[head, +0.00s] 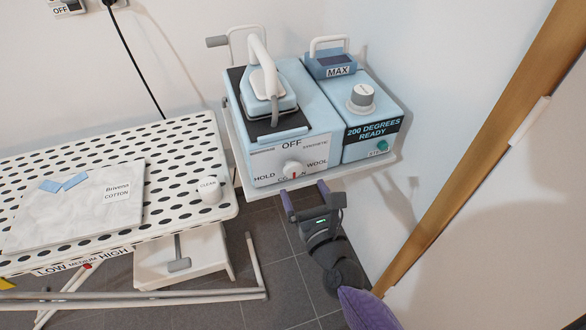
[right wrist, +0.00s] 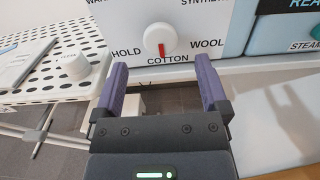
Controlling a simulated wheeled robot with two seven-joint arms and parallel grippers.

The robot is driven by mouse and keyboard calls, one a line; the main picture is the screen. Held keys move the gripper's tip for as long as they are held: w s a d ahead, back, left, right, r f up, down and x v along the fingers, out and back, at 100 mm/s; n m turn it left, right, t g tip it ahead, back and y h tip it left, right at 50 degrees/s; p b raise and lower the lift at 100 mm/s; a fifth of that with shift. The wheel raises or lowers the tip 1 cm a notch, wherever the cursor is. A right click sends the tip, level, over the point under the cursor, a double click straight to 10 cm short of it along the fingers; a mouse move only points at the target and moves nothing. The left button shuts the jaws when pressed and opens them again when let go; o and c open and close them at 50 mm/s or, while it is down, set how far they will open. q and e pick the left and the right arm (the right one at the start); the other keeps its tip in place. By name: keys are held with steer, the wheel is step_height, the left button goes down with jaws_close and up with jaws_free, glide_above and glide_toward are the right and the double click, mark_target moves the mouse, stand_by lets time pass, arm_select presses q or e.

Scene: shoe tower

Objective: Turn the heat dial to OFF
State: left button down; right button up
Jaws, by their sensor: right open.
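The heat dial is a round white knob (head: 293,167) with a red mark, on the front of the light-blue iron station (head: 262,175). In the right wrist view the dial (right wrist: 158,40) has its red mark pointing down at COTTON, slightly right of centre. OFF (head: 291,145) is printed above the dial in the head view. My right gripper (head: 306,197) is open and empty, in front of and below the dial. In the right wrist view its purple fingers (right wrist: 161,70) are spread wider than the dial and do not touch it. My left gripper is out of view.
The iron (head: 268,83) rests on the station's top. A second blue unit with a grey knob (head: 362,95) and a green steam button (head: 382,146) stands right beside it.

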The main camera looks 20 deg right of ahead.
mark_target(294, 170)
steer(key=w, duration=0.5)
steer(key=shift+w+a+b, duration=0.1)
steer(key=shift+b, duration=0.2)
steer(key=c, duration=1.3)
